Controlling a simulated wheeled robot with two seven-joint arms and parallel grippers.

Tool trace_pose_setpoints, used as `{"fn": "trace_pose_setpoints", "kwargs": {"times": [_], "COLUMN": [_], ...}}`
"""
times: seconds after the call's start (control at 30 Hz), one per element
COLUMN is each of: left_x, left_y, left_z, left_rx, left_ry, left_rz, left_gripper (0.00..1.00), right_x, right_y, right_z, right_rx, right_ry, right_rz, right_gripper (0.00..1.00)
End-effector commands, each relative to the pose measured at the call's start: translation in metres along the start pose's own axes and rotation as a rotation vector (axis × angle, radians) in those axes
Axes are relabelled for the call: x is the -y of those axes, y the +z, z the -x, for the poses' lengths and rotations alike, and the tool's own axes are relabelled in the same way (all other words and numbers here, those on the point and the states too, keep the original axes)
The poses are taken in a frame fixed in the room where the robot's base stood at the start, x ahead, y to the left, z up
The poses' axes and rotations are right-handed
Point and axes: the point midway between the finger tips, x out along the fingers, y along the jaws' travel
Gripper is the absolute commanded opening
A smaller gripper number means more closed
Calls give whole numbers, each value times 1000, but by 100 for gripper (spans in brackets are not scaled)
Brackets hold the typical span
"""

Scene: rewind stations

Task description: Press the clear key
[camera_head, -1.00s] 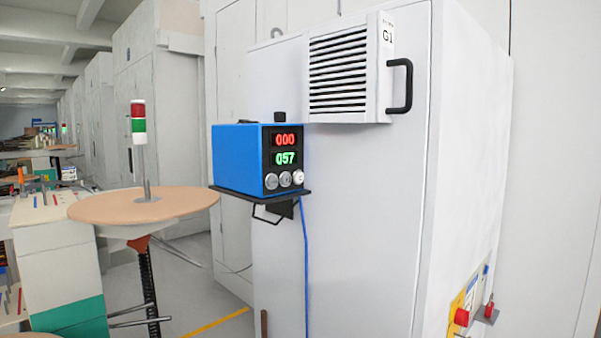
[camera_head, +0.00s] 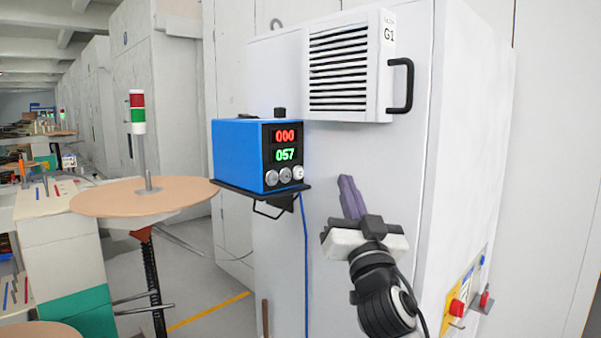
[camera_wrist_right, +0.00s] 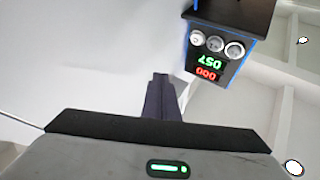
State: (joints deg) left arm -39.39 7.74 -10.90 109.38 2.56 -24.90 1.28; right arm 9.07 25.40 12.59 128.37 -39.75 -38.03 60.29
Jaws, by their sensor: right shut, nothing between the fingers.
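The blue counter box (camera_head: 240,157) stands on a black shelf on the grey cabinet, with a red display reading 000 above a green one reading 057. Three round keys (camera_head: 285,175) sit in a row below the displays; their labels are too small to read. My right gripper (camera_head: 350,190) is shut and empty, below and to the right of the box, apart from it. In the right wrist view the box face (camera_wrist_right: 212,58) shows upside down, beyond the dark fingers (camera_wrist_right: 160,92) and to their right. My left gripper is not in view.
The black shelf (camera_head: 258,194) juts from the cabinet (camera_head: 330,270), with a blue cable hanging below. A vent with a black handle (camera_head: 401,86) is above right. A round table (camera_head: 120,198) with a red-green signal lamp (camera_head: 138,112) stands left.

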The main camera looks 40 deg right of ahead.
Motion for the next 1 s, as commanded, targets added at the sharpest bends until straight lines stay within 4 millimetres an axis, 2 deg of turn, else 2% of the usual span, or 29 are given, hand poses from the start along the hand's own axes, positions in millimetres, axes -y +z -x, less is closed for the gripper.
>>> {"fn": "trace_pose_setpoints", "kwargs": {"times": [0.37, 1.0], "left_x": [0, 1], "left_y": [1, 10], "left_z": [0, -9], "left_rx": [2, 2], "left_ry": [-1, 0], "left_rz": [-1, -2], "left_gripper": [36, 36], "right_x": [3, 41], "right_y": [4, 44], "right_z": [-3, -55], "right_rx": [2, 2], "right_ry": [-1, 0], "right_rz": [0, -1], "right_gripper": [0, 0]}}
